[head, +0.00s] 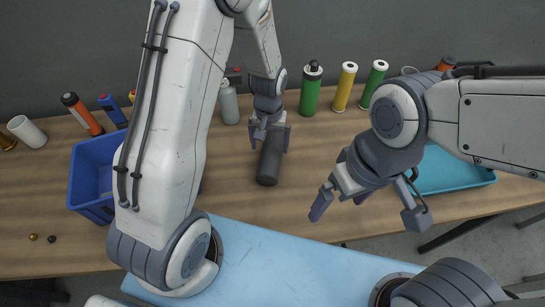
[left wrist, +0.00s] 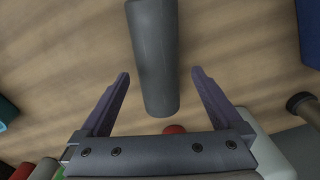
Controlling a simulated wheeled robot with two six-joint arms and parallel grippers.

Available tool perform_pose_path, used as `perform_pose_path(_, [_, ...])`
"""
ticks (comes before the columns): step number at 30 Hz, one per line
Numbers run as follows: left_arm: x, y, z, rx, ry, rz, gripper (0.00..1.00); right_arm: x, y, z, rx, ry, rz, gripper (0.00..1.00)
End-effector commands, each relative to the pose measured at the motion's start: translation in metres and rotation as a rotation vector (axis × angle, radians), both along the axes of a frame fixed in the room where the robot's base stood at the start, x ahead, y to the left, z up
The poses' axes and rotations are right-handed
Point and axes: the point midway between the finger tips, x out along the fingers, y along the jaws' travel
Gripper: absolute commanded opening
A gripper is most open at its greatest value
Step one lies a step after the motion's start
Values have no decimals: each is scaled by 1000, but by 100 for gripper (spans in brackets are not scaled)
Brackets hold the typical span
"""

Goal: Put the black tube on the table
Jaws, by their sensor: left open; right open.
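The black tube (head: 268,160) lies on the wooden table (head: 310,180) in the head view, its near end pointing toward me. My left gripper (head: 270,138) is open above the far end of the tube. In the left wrist view the tube (left wrist: 155,60) shows dark grey, with one end reaching between the open fingers of the left gripper (left wrist: 160,95). I see gaps on both sides, so the fingers do not grip it. My right gripper (head: 365,207) is open and empty, to the right of the tube near the table's front.
A blue bin (head: 88,180) stands left and a turquoise tray (head: 450,175) right. Along the back stand a grey bottle (head: 229,103), a green bottle (head: 311,90), a yellow tube (head: 345,88) and a green tube (head: 374,85). Two small balls (head: 33,237) lie front left.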

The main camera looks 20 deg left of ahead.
Motion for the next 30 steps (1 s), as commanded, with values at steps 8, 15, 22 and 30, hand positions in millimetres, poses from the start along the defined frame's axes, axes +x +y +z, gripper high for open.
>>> perform_pose_path(8, [-7, -4, -24, 1, 6, -1, 100, 0, 0, 12, 0, 0, 0, 100])
perform_pose_path(15, [-9, -6, -53, 1, 2, -1, 100, 0, 0, 18, 0, 0, -1, 100])
perform_pose_path(22, [-8, -6, -57, 0, -2, -2, 100, 0, 0, 18, 0, 0, -1, 100])
perform_pose_path(30, [-8, -6, -57, 0, -1, -2, 24, 0, 0, 18, 0, 0, -1, 100])
